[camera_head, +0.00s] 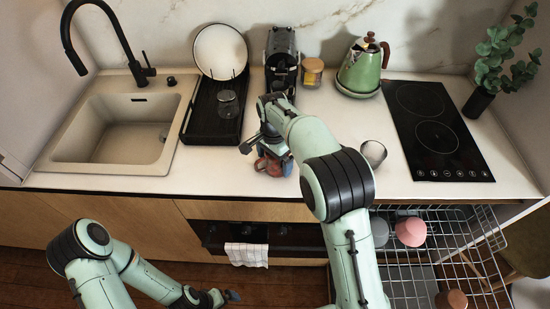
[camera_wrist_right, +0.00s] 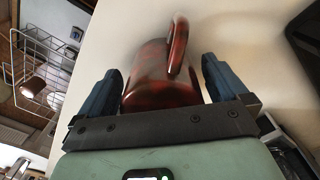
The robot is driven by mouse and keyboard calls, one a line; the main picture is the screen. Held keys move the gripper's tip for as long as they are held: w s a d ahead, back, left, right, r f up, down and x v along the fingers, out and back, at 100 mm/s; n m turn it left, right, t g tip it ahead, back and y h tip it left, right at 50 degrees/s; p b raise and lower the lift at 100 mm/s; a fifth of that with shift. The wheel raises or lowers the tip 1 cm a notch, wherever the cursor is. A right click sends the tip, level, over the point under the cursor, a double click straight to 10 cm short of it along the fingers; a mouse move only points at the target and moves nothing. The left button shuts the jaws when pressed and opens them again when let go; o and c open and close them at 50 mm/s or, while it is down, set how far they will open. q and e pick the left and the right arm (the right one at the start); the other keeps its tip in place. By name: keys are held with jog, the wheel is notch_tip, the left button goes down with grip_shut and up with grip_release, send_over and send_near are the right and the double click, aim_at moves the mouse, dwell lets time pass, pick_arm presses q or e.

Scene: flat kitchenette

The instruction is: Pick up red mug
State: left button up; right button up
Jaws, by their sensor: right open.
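The red mug (camera_wrist_right: 160,82) sits between the two blue fingers of my right gripper (camera_wrist_right: 161,85) in the right wrist view. Its handle points away from the gripper. The fingers are open, with a small gap showing beside the mug. In the head view the mug (camera_head: 270,166) is on the white counter near its front edge, partly hidden by my right gripper (camera_head: 268,158). My left gripper (camera_head: 222,298) is low in front of the cabinets, away from the mug; its fingers are too small to tell open from shut.
A white cup (camera_head: 373,152) stands right of my right arm. A black drying rack (camera_head: 198,125) with a glass is to the left, beside the sink (camera_head: 115,130). The cooktop (camera_head: 435,130) and green kettle (camera_head: 362,68) are to the right. A pulled-out wire dishwasher rack (camera_head: 455,225) holds cups below the counter.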

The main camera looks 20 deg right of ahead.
jog(key=shift+r, duration=0.15)
jog(key=c, duration=1.2)
